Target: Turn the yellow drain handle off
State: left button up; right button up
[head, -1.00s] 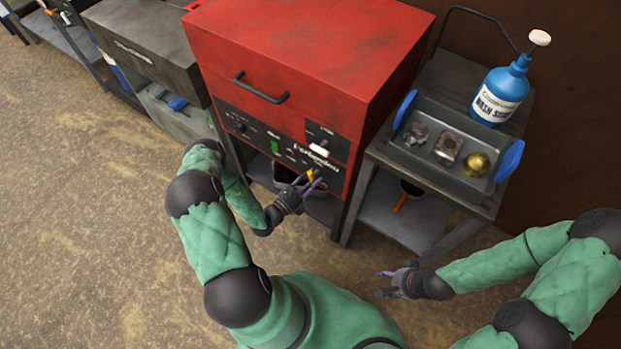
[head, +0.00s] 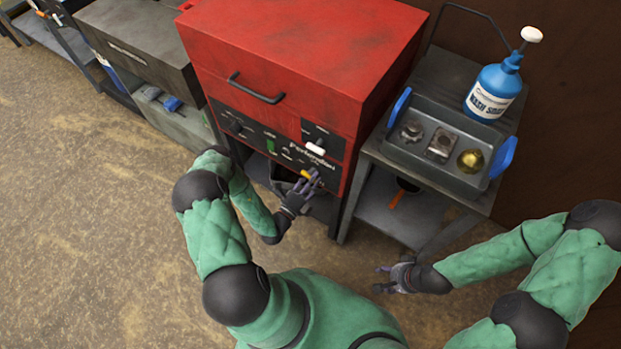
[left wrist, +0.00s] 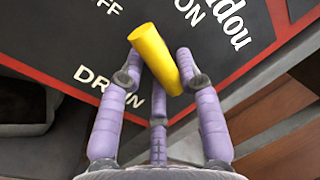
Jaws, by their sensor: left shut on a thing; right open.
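The yellow drain handle (head: 306,174) is on the lower front panel of the red washer (head: 255,125). In the left wrist view the yellow handle (left wrist: 155,55) lies at a slant between my purple fingers, its wide end toward the OFF lettering at upper left. The DRAIN label is below left of it and ON above right. My left gripper (head: 312,179), also in the left wrist view (left wrist: 157,66), is shut on the handle. The handle's pivot is hidden. My right gripper (head: 380,278) is open and empty, low in front of the side table.
A grey side table (head: 480,200) stands right of the washer, with a metal tray (head: 425,158) of several parts and a blue wash bottle (head: 493,92). A grey cabinet (head: 135,45) stands left. The floor in front is clear.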

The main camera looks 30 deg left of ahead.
pick_arm(q)
jog(key=n, duration=0.1)
jog(key=d+n, duration=0.1)
jog(key=n, duration=0.1)
jog(key=shift+s+d+r, duration=0.15)
jog(key=shift+r, duration=0.1)
jog(key=shift+n+y+p, duration=0.3)
jog(key=shift+n, duration=0.1)
jog(key=shift+r, duration=0.15)
jog(key=o, duration=1)
jog(key=shift+a, duration=0.25)
